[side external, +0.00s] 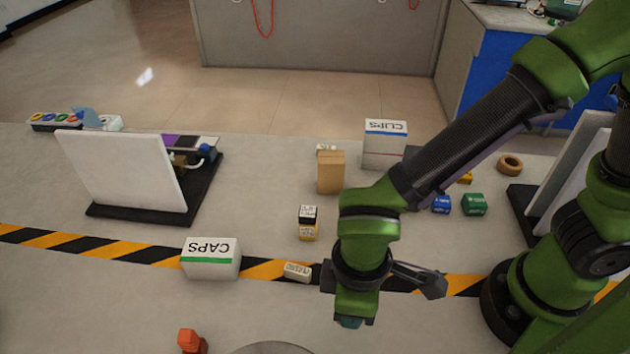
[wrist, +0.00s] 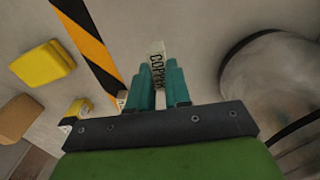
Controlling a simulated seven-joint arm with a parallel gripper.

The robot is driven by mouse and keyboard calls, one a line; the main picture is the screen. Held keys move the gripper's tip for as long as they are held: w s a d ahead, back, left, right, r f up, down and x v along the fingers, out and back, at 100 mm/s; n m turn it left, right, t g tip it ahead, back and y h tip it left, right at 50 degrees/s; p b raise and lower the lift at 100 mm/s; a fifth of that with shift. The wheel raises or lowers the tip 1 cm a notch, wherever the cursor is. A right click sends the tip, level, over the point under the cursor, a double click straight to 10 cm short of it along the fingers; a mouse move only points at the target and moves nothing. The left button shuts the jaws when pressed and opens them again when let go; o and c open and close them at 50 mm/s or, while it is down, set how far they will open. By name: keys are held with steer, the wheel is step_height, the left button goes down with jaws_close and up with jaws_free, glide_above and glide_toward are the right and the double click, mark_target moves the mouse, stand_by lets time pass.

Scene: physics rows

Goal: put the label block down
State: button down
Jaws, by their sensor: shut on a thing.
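The label block (wrist: 157,68) is a small white block with dark lettering that seems to begin "COP". In the wrist view it stands between the teal fingers of my gripper (wrist: 160,88), which is shut on it. In the side view my gripper (side external: 350,322) points down in front of the striped tape, and only a bit of teal finger shows. The held block is hidden there behind my wrist. Whether its underside touches the table cannot be told.
A white CAPS box (side external: 211,259) and a small white lettered block (side external: 297,271) lie left of my gripper. An orange object (side external: 190,341) and a grey round thing (side external: 275,348) are in front.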

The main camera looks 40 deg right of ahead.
steer(key=w+d+r+m, duration=0.4)
steer(key=w+d+m, duration=0.2)
steer(key=d, duration=0.3)
steer(key=w+d+r+m, duration=0.4)
steer(key=w+d+m, duration=0.15)
steer(key=d, duration=0.25)
steer(key=m, duration=0.6)
glide_above(331, 156)
steer(key=shift+w+f, duration=0.15)
steer(key=shift+f, duration=1.9)
steer(key=shift+f, duration=0.1)
